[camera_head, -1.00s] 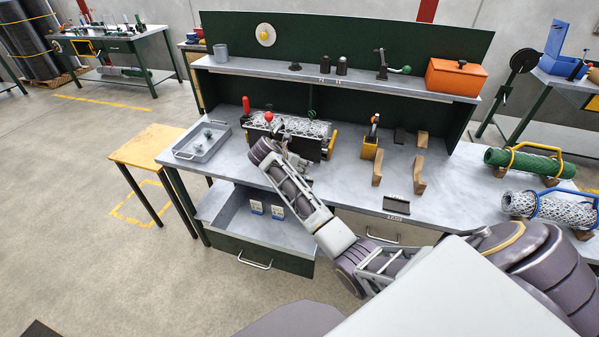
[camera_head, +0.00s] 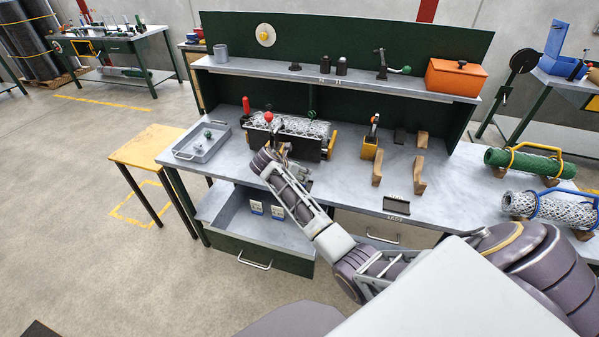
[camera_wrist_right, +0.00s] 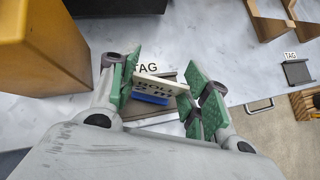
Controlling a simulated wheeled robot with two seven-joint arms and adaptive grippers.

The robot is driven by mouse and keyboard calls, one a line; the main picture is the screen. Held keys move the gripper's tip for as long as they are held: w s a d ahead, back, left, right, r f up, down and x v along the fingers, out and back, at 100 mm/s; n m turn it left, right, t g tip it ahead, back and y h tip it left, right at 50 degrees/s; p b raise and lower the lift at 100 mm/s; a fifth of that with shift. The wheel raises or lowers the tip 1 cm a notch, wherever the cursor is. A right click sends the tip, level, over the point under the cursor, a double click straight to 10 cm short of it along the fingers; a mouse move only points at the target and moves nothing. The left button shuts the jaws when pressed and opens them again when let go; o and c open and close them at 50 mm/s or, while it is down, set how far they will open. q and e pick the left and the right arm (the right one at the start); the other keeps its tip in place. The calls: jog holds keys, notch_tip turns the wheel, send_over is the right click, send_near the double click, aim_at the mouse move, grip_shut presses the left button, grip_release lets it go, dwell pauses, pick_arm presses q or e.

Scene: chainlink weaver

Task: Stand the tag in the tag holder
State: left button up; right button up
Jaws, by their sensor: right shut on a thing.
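The tag (camera_wrist_right: 158,86) is a white plate with dark lettering that reads "ROLL" and "2 m", with a blue strip (camera_wrist_right: 151,98) along its lower side. My right gripper (camera_wrist_right: 163,83) is shut on it, green pads on both sides. A grey tag holder (camera_wrist_right: 150,112) with a "TAG" label lies on the bench under the held tag. I cannot tell whether the tag touches the holder. In the head view my right gripper is mostly hidden behind its wrist, in front of the weaver (camera_head: 311,147). My left gripper is not in view.
A second dark holder (camera_head: 397,206), also labelled, lies near the bench front, with wooden rests (camera_head: 377,167) behind it. A yellow block (camera_wrist_right: 40,50) stands close to the gripper's left. A drawer (camera_head: 280,232) with white-and-blue cards is open below. A tray (camera_head: 190,154) stands at left.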

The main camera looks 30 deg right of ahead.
jog(key=o, duration=0.8)
jog(key=shift+f, duration=0.1)
jog(key=shift+o, duration=0.2)
jog(key=shift+a+r, duration=0.2)
jog(key=shift+r, duration=0.15)
jog(key=v, duration=1.1)
jog(key=shift+a+r, duration=0.15)
jog(key=shift+r, duration=0.05)
